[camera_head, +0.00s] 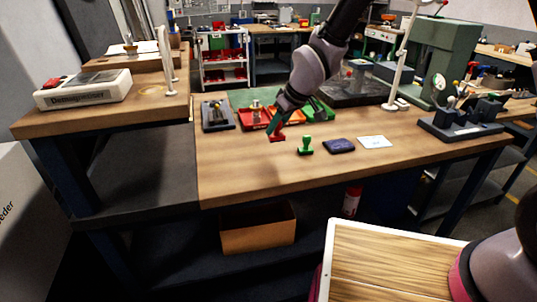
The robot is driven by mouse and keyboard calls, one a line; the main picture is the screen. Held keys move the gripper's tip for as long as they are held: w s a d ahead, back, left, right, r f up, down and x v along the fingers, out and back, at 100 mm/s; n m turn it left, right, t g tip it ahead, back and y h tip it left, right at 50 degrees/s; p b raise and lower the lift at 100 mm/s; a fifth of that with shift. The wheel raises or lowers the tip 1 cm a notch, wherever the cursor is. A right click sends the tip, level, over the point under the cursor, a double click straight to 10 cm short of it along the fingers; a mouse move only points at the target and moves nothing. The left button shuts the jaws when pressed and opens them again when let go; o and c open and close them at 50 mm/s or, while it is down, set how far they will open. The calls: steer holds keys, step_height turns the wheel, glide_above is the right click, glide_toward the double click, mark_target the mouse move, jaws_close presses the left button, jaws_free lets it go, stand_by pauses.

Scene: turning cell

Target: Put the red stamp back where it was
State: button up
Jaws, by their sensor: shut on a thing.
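The red stamp (277,137) is at the end of my arm, over the wooden workbench, left of the green stamp. My gripper (277,124) points down and is shut on it. The stamp's base is at or just above the bench top; I cannot tell if it touches. The green stamp (305,146) stands upright on the bench, apart from the red one. A dark blue ink pad (339,146) lies to its right, and a white card (375,142) lies further right. The gripper's fingers are small and partly hidden by the arm.
Behind my gripper stand red trays (252,118) and a green tray (318,108). A dark fixture (217,116) stands left of them. A dark vise-like device (460,120) and a green machine (445,55) are at the right. The front of the workbench (250,172) is clear.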

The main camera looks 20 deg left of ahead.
step_height(320, 180, down, 7)
steer(key=shift+f, duration=0.15)
steer(key=shift+f, duration=0.15)
steer(key=o, duration=1)
steer(key=shift+o, duration=0.2)
